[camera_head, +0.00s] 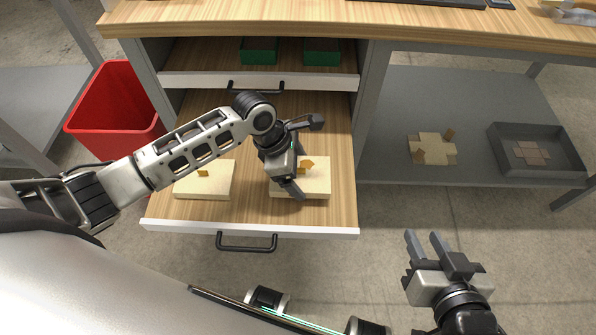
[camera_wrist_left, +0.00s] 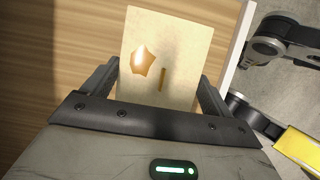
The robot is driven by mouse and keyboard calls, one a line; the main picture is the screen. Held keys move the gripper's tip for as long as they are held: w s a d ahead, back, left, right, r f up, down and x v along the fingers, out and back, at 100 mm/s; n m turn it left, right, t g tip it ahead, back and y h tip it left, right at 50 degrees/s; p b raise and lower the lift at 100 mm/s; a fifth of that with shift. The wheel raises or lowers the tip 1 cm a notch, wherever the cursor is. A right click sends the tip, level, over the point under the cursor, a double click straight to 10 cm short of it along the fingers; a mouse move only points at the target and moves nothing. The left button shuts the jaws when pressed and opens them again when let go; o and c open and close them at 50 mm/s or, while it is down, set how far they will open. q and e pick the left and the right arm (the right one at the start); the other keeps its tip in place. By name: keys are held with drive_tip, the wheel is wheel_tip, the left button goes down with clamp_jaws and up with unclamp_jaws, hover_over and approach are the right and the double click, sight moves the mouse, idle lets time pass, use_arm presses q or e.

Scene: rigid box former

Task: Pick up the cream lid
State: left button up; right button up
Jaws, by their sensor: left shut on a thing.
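Two cream lids lie in the open lower drawer in the head view. The right cream lid (camera_head: 317,178) has an orange mark on top and is partly hidden by my left gripper (camera_head: 293,188). The left cream lid (camera_head: 205,185) lies apart from it. In the left wrist view the cream lid (camera_wrist_left: 180,45), with a shiny orange star-like mark and a thin strip, sits between the fingers of my left gripper (camera_wrist_left: 158,90), which is shut on it. My right gripper (camera_head: 428,245) is open and empty, over the floor right of the drawer.
The lower drawer (camera_head: 250,215) is pulled out, with a black handle. A drawer above holds two green boxes (camera_head: 259,50). A red bin (camera_head: 113,100) stands at left. A grey shelf (camera_head: 455,100) at right holds a cream cross-shaped piece (camera_head: 432,149) and a grey tray (camera_head: 502,150).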

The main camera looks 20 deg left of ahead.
use_arm(q)
drive_tip(key=s+r+p, duration=0.1)
drive_tip(key=r, duration=0.1)
drive_tip(key=s+a+r, duration=0.1)
drive_tip(key=r, duration=0.1)
drive_tip(key=s+a+r+p, duration=0.1)
drive_tip(key=s+r, duration=0.1)
drive_tip(key=shift+a+r+p, duration=0.1)
drive_tip(key=shift+r+p, duration=0.2)
drive_tip(key=shift+p, duration=0.05)
drive_tip(key=s+a+r+p, duration=0.2)
drive_tip(key=s+a+r, duration=0.2)
drive_tip(key=s, duration=0.4)
drive_tip(key=shift+s+a, duration=0.15)
drive_tip(key=shift+a, duration=0.05)
